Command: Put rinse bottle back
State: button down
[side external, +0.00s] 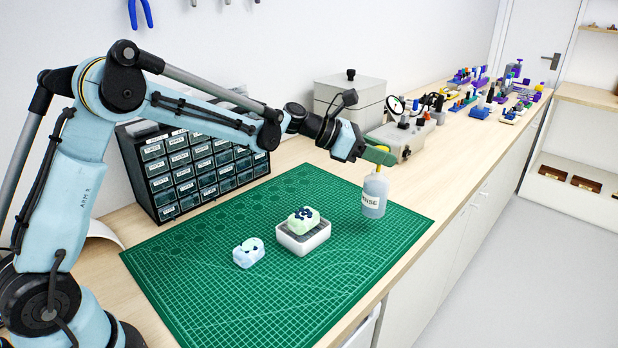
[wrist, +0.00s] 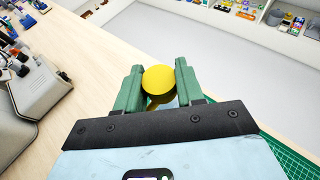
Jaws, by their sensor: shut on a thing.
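The rinse bottle (side external: 374,196) is a translucent grey-blue bottle with a yellow top and a label reading "RINSE". It appears upright at the far right corner of the green cutting mat (side external: 200,290); I cannot tell whether its base touches the mat. My gripper (side external: 383,157) reaches in from the left and is shut on the bottle's top. In the wrist view, the round yellow cap (wrist: 160,79) sits between the two green fingers (wrist: 160,85). Most of the bottle's body is hidden below the cap there.
A pale green piece (side external: 303,218) with dark dots rests on a small grey-white box (side external: 303,240). A light blue piece (side external: 249,253) lies left of it. A drawer cabinet (side external: 195,165) stands behind the mat. A device with a dial (side external: 402,135) stands beyond the gripper. The mat's front is clear.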

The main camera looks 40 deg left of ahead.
aim_at(376, 169)
jog(key=shift+f, duration=2.15)
jog(key=c, duration=0.7)
grip_release()
